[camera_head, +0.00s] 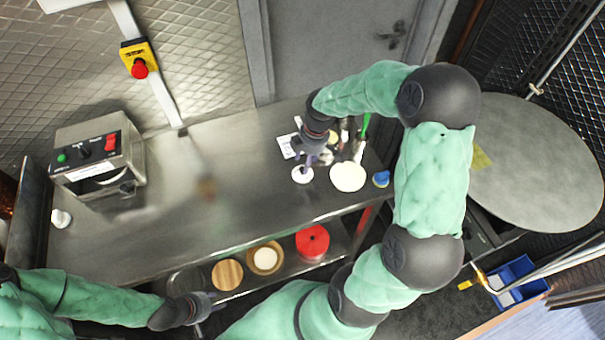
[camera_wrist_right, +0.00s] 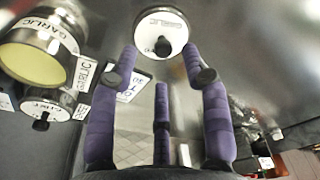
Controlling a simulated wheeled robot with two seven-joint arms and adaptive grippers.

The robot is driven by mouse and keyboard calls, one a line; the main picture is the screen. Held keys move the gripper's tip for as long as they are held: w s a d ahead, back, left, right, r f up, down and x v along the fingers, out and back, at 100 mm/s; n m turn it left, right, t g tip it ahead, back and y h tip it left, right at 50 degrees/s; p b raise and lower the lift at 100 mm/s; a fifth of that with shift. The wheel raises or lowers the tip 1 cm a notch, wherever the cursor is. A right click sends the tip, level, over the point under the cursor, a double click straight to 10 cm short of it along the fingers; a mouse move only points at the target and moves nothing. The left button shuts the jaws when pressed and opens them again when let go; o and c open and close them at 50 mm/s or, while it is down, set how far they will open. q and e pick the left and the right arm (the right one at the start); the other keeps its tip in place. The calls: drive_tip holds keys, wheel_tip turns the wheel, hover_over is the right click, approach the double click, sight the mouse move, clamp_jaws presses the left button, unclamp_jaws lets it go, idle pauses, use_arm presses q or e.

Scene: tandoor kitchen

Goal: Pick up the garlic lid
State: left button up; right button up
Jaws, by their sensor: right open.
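The garlic lid (camera_wrist_right: 162,30) is a white disc with a black knob and a "GARLIC" label. In the right wrist view it lies flat on the steel counter at top centre. In the head view it is the small white disc (camera_head: 302,175) below my right gripper (camera_head: 310,158). My right gripper's purple fingers (camera_wrist_right: 161,62) are spread, with the lid just beyond their tips and nothing between them. The garlic jar (camera_wrist_right: 36,62), uncovered with pale yellow contents, stands at the left. My left gripper (camera_head: 208,305) is by the counter's front edge, away from the lid; its fingers are unclear.
Another labelled container (camera_wrist_right: 52,108) with a black-knobbed lid stands by the jar. A larger white disc (camera_head: 347,177) and a blue item (camera_head: 381,179) lie right of the lid. A steel appliance (camera_head: 99,155) stands at far left. The middle counter is mostly clear.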

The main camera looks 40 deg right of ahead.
sight(303, 168)
drive_tip(key=f, duration=0.2)
drive_tip(key=a+f+b, duration=0.1)
drive_tip(key=f, duration=0.1)
drive_tip(key=shift+w+f, duration=0.1)
drive_tip(key=shift+w, duration=0.2)
clamp_jaws()
